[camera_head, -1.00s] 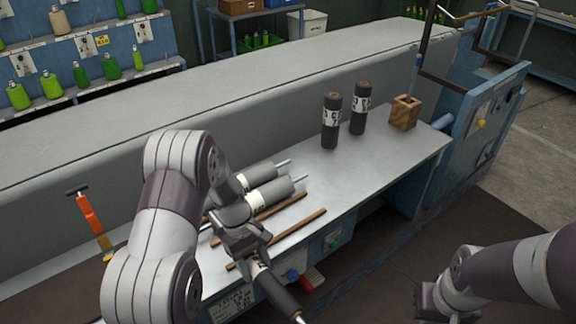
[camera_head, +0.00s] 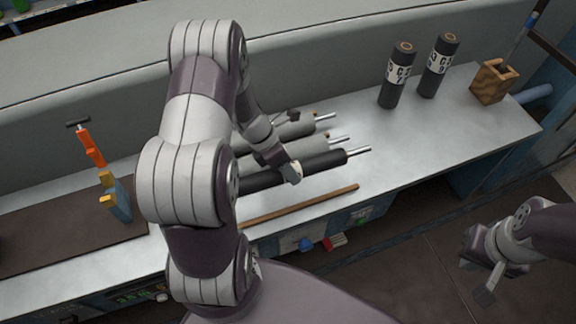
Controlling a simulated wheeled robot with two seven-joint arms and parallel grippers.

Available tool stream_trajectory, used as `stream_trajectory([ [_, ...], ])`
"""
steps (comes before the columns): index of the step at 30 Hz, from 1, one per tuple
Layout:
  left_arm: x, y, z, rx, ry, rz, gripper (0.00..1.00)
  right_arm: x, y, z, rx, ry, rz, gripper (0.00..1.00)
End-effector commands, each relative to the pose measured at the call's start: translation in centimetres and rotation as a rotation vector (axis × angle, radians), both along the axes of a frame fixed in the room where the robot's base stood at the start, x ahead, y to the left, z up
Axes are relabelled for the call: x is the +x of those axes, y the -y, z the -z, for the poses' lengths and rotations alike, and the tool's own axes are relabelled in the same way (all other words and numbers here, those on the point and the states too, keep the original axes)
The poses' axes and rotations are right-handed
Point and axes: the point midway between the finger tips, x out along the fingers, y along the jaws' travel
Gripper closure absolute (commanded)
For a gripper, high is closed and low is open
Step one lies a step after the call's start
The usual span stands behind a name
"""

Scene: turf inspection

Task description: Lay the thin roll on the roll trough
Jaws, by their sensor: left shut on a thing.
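The thin roll (camera_head: 322,163) is dark with a bright metal pin at its right end. My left gripper (camera_head: 284,165) is shut on it, and my arm hides the roll's left part. The roll is over the front of the bench, just behind a brown wooden strip (camera_head: 310,204). This strip looks like the front rail of the roll trough; the rear strip is hidden. I cannot tell whether the roll touches the trough. My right gripper (camera_head: 477,278) is empty and looks open, off the bench's front at the right.
Two dark labelled rolls (camera_head: 396,78) stand upright on the bench (camera_head: 445,125), near a wooden block holder (camera_head: 494,82). An orange-handled tool (camera_head: 92,148) stands at the left.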

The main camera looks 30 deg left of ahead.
Motion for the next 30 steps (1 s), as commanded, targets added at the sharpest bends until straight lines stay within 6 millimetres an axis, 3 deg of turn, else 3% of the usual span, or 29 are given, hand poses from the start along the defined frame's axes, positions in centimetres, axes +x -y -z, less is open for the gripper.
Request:
stream_trajectory([
  [5, 0.1, 0.0, -0.4, -0.008, -0.004, -0.017, 1.00, 0.0, 0.0, -0.8, 0.000, 0.000, 0.000, 1.00],
  [21, 0.1, 0.1, 6.8, -0.008, -0.004, -0.017, 1.00, 0.0, 0.0, 4.3, 0.000, 0.000, 0.000, 1.00],
  [30, 0.1, 0.1, 8.5, -0.008, -0.004, -0.017, 1.00, 0.0, 0.0, 5.3, 0.000, 0.000, 0.000, 1.00],
])
